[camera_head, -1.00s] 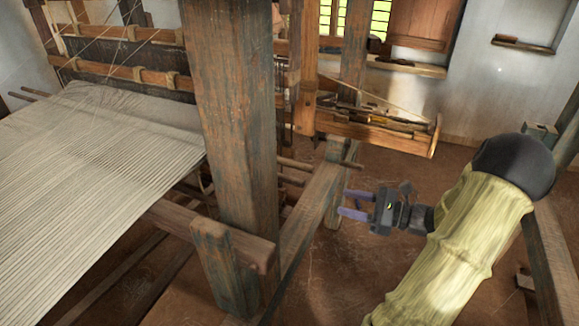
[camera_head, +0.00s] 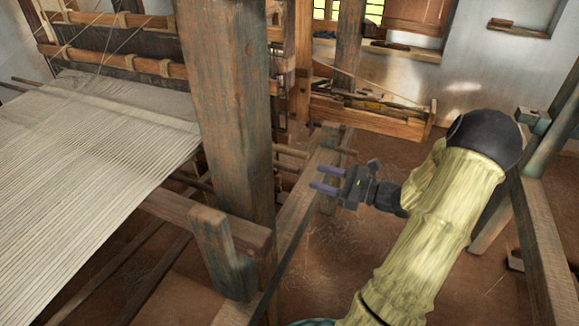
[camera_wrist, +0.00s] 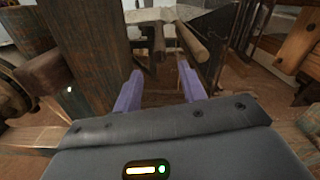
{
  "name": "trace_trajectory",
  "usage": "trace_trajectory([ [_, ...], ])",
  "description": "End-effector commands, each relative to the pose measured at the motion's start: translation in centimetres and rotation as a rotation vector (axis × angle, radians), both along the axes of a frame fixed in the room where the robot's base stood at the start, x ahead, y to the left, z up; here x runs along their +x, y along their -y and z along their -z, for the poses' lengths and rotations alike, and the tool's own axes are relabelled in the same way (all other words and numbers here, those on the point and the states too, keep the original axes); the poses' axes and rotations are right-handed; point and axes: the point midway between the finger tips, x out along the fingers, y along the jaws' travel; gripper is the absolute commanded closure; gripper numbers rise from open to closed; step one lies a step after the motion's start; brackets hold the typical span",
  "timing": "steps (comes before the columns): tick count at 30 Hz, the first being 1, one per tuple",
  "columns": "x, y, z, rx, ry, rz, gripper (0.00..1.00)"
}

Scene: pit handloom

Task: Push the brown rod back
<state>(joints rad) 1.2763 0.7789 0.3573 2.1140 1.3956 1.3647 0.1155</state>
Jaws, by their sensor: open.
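Two brown rods stick out from the loom. The longer one (camera_head: 292,151) passes behind the side beam, and its end shows just beyond that beam. The shorter one (camera_head: 287,166) lies below it. In the wrist view, the ends of both rods, one at right (camera_wrist: 192,42) and one at left (camera_wrist: 158,43), point toward me, ahead of and above my fingertips. I cannot tell which one the task means. My gripper (camera_head: 316,179) is open and empty, with purple fingers pointing left, over the side beam. In the wrist view my gripper (camera_wrist: 160,80) appears apart from both rods.
A thick wooden post (camera_head: 228,110) stands left of my gripper, beside the white cloth (camera_head: 100,170). The sloping side beam (camera_head: 300,205) runs below my fingers. A wooden tray-like beam (camera_head: 370,117) lies farther back. The floor (camera_head: 350,250) right of the loom is open.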

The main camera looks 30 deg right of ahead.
Motion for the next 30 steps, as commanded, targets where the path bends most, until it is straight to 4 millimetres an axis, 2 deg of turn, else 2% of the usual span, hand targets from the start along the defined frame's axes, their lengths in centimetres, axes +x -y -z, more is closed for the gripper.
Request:
trace_trajectory([
  [3, 1.7, -1.5, -0.1, 0.003, -0.001, -0.004, 0.59],
  [15, 6.9, -5.5, -0.1, 0.001, 0.000, -0.003, 0.59],
  [19, 7.6, -6.0, -0.1, 0.001, 0.000, -0.001, 0.59],
  [27, 7.8, -6.2, 0.0, 0.000, 0.000, -0.003, 0.59],
  [28, 7.8, -6.2, 0.0, 0.000, 0.000, -0.003, 0.60],
  [30, 7.8, -6.2, 0.0, 0.000, 0.000, -0.003, 0.74],
])
